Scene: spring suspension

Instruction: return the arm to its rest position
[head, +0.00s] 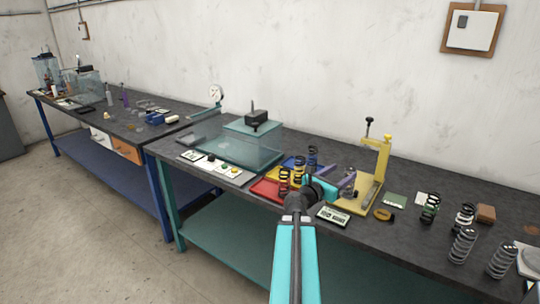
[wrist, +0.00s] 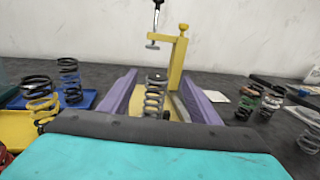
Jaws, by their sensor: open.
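My gripper (head: 349,180) is over the near bench, in front of the yellow press (head: 383,160). In the wrist view, its two purple fingers (wrist: 158,92) are open, one on each side. A grey coil spring (wrist: 154,98) stands upright between them in the picture, on the press's yellow base, with gaps at both sides. The press's post and its plunger with a dark handle (wrist: 156,20) rise behind the spring. My cyan arm reaches forward from the bottom of the head view, with its wrist low over the bench's front part.
Left of my gripper are a red tray (head: 266,190), yellow and blue trays with springs, and a clear-lidded box (head: 240,152). Several springs (head: 463,243) stand at the right, near a wooden block (head: 486,213). The wall is behind. Space above the bench looks free.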

